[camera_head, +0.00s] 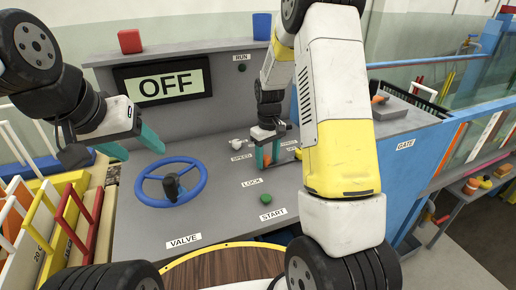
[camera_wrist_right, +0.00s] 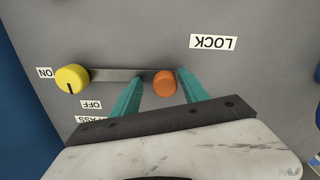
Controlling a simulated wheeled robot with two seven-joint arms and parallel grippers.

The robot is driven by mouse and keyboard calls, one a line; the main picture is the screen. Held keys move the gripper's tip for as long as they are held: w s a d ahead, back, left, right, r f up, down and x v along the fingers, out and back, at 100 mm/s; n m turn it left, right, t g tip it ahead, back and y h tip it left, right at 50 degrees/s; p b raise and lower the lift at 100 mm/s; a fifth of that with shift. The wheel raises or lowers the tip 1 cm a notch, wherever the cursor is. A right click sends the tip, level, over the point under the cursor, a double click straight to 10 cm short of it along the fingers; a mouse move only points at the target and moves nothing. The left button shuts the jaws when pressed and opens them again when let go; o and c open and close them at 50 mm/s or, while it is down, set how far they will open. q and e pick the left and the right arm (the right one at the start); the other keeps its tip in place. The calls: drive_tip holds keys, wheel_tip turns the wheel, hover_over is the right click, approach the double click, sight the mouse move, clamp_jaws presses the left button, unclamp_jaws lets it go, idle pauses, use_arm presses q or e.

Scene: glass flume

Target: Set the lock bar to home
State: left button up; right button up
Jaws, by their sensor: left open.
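In the right wrist view an orange knob (camera_wrist_right: 165,83) sits beside a flat grey metal strip (camera_wrist_right: 120,75), near the LOCK label (camera_wrist_right: 213,42). I cannot tell whether the knob and strip are one part. My right gripper (camera_wrist_right: 160,76) has one teal finger on each side of the knob, with a visible gap on the left and the right finger close to it. In the head view my right gripper (camera_head: 268,155) is low over the panel above the LOCK label (camera_head: 252,182). My left gripper (camera_head: 134,144) is open and empty, above the blue valve wheel.
A yellow knob (camera_wrist_right: 72,78) stands by ON and OFF labels at the strip's left end. The blue valve wheel (camera_head: 171,182) and green START button (camera_head: 265,199) are on the panel. A display (camera_head: 162,86) reads OFF. Colored racks (camera_head: 60,220) stand at left.

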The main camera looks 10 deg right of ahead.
sight(267, 157)
drive_tip(key=shift+a+r, duration=0.1)
wheel_tip(267, 157, up, 8)
drive_tip(key=shift+f, duration=0.2)
idle(0.3)
